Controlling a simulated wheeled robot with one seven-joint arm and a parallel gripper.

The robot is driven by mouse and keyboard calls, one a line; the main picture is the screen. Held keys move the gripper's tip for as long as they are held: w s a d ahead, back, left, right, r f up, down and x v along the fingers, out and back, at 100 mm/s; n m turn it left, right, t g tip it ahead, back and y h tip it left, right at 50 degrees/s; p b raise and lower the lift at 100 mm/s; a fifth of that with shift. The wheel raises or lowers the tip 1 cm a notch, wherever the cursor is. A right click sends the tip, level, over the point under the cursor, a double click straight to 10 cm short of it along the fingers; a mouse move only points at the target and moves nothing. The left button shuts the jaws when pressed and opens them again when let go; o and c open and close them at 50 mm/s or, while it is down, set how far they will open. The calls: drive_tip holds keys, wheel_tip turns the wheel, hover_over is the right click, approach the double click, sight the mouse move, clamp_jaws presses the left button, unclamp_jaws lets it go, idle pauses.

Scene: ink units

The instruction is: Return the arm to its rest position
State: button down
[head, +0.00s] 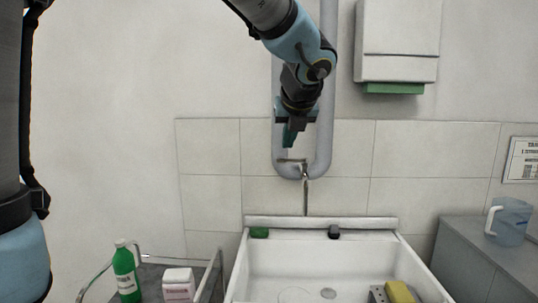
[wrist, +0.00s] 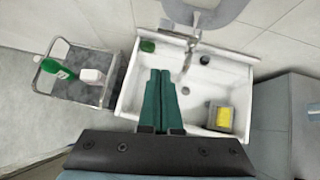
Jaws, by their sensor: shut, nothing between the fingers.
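My gripper (head: 290,135) hangs from my arm in front of the tiled wall, high above the sink, in the head view. In the wrist view my gripper (wrist: 160,72) shows as two long green fingers side by side, closed together with nothing between them. The white sink (wrist: 131,92) lies below the fingers in the wrist view and at the bottom middle of the head view (head: 262,271). My gripper touches nothing that I can see.
A cart (wrist: 94,107) at left holds a green bottle (head: 125,272) and a white box (head: 178,284). A yellow sponge (head: 399,292) is in the sink's right side. A jug (head: 509,221) stands on the grey cabinet (head: 468,262). A pipe (head: 327,120) and dispenser (head: 397,40) are on the wall.

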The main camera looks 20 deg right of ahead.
drive_tip(key=w+a+f+n+g+y, duration=0.1)
drive_tip(key=a+f+n+g, duration=0.1)
drive_tip(key=a+f+n, duration=0.6)
drive_tip(key=w+a+f+n+g+y, duration=0.2)
drive_tip(key=a+f+n, duration=0.4)
drive_tip(key=a+n, duration=0.4)
drive_tip(key=s+a+f+n+g, duration=0.1)
drive_tip(key=s+a+f+n, duration=0.3)
drive_tip(key=a+n, duration=0.4)
drive_tip(key=s+a+f+n+g, duration=0.2)
drive_tip(key=a+f+n, duration=0.4)
drive_tip(key=n, duration=0.6)
drive_tip(key=s+a, duration=0.1)
drive_tip(key=a, duration=0.1)
drive_tip(key=shift+s+a+h, duration=0.35)
drive_tip(key=shift+h, duration=0.05)
